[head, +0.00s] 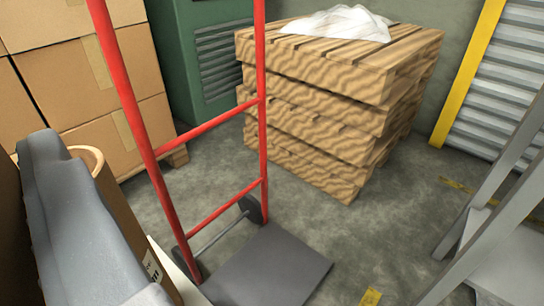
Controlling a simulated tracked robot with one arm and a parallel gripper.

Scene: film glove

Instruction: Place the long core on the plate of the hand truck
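A brown tube that looks like the long core (106,180) stands close at the lower left in the head view, its open round end up. A label shows low on its side. A thick grey shape (75,225) lies against its left side and covers much of it; it may be part of my gripper, but I cannot tell. No fingertips show clearly, and the core's lower end is out of view. The red hand truck (188,132) stands upright beyond the core, to its right. Its flat dark grey plate (268,268) lies bare at the bottom centre.
Stacked cartons (85,85) stand at the left, a green cabinet (190,55) behind. A pallet stack (310,130) with crumpled clear film (340,22) on top is beyond the truck. A grey metal frame (485,235) is at the right.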

